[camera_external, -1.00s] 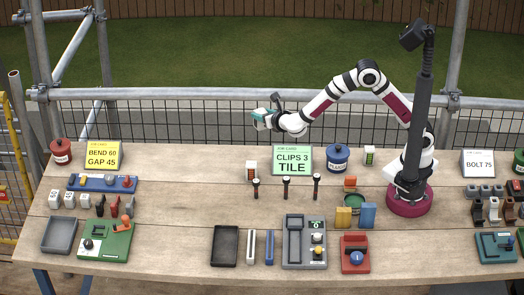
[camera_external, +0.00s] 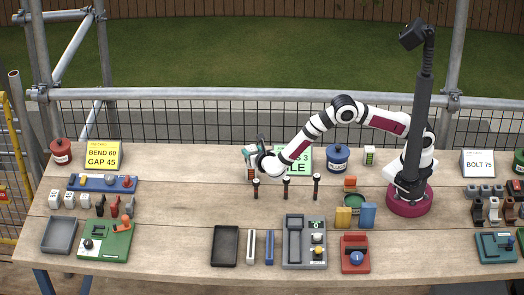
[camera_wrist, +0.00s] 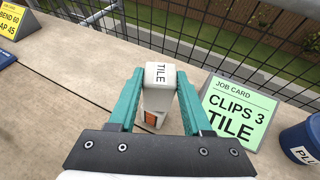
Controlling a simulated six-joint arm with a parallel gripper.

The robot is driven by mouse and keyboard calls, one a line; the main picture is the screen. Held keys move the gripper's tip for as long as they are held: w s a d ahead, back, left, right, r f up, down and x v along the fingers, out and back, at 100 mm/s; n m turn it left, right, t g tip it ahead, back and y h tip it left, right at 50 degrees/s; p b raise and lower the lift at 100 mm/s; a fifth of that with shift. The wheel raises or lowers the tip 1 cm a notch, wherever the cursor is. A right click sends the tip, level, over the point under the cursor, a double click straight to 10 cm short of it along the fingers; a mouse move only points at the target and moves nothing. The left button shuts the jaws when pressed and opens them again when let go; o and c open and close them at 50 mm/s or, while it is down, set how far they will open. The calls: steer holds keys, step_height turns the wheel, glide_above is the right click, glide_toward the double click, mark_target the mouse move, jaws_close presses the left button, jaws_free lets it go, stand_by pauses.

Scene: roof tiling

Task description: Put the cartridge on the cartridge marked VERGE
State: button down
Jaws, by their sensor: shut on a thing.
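My gripper (camera_external: 252,160) is low over the back of the bench, left of the green job card. In the wrist view its teal fingers (camera_wrist: 160,80) are shut on a white cartridge (camera_wrist: 159,98) with TILE on its top. Directly below stands another white block with an orange patch (camera_wrist: 150,117), apparently a second cartridge; its marking is hidden. I cannot tell whether the two touch. A white cartridge with a green patch (camera_external: 370,156) stands further right, its word too small to read.
The green card (camera_wrist: 238,110) reads CLIPS 3 TILE. A blue pot (camera_external: 337,159) stands right of it. Several dark upright tools (camera_external: 286,188) stand in front. A mesh fence runs behind the bench. Bare wood lies to the left of my gripper.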

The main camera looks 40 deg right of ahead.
steer(key=shift+c, duration=1.7)
jaws_free()
